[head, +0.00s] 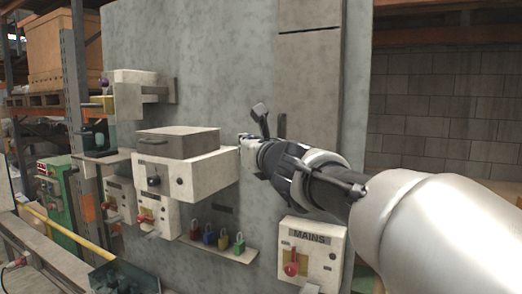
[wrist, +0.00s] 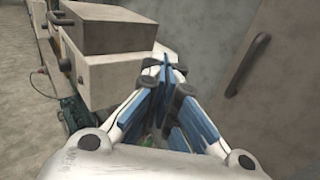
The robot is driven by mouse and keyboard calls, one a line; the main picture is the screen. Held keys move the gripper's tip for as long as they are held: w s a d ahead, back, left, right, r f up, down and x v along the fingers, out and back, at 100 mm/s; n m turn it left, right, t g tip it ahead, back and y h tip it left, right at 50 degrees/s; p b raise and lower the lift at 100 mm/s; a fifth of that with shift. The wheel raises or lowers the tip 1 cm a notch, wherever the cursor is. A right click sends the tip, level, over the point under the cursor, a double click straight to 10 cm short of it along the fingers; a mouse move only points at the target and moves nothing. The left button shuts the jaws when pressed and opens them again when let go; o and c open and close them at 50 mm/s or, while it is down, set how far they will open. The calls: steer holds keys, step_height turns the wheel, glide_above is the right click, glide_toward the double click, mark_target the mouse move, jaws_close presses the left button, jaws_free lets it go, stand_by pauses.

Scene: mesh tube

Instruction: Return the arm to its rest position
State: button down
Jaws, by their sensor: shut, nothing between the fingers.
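My arm reaches in from the right in the head view, with my gripper (head: 246,142) in front of the grey panel (head: 225,50). It is just right of the white box with a grey lid (head: 180,143). In the wrist view the fingers of my gripper (wrist: 166,68) come together at their tips, with blue pads facing and nothing held between them. The same lidded box (wrist: 105,28) is to their left there. I cannot tell from these views how small the gap to the box is.
A MAINS box (head: 310,250) with a red handle is below my arm. Several coloured padlocks stand on a small shelf (head: 235,254). A vertical handle (wrist: 248,65) is right of the gripper in the wrist view. A brick wall (head: 450,120) is behind at right.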

steer(key=s+f+n+g+y+b, duration=0.1)
steer(key=s+f+n+g+b, duration=0.4)
steer(key=s+f+n, duration=1.35)
steer(key=s+d+f+n+g+h+b, duration=0.1)
steer(key=s+d+f+n+g+h, duration=0.2)
steer(key=s+d+f+n, duration=0.3)
steer(key=s+d+f+n+g+h+b, duration=0.1)
steer(key=s+d+f+n+g+h, duration=0.3)
steer(key=s+f, duration=1.1)
steer(key=d+f+n, duration=0.2)
steer(key=d+n, duration=0.1)
steer(key=d, duration=0.3)
steer(key=shift+s, duration=0.4)
steer(key=c, duration=2.4)
jaws_free()
steer(key=shift+n, duration=0.25)
